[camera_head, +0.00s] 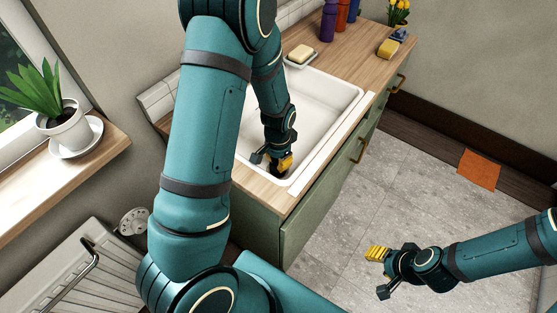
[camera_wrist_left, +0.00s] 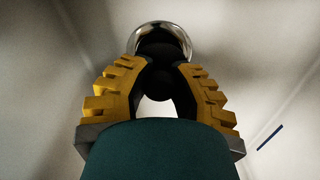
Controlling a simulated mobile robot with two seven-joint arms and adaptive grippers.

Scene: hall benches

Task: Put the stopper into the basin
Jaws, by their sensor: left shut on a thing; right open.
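The white basin (camera_head: 325,97) is set into the wooden counter. My left gripper (camera_head: 277,167) reaches down inside it, near its near-left end. In the left wrist view the yellow fingers (camera_wrist_left: 157,85) are shut on the black stopper (camera_wrist_left: 156,82), gripping its rounded knob. A shiny metal drain ring (camera_wrist_left: 184,38) shows just beyond, around the stopper's dark far part. I cannot tell whether the stopper is seated in it or just above. In the head view the gripper mostly hides the stopper. My right gripper (camera_head: 378,272) is open and empty over the floor.
A soap bar (camera_head: 300,53) on a dish lies behind the basin. Purple (camera_head: 328,20) and red (camera_head: 343,14) bottles, a yellow sponge (camera_head: 388,48) and yellow flowers (camera_head: 399,10) stand farther along the counter. A potted plant (camera_head: 68,127) is on the left sill.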

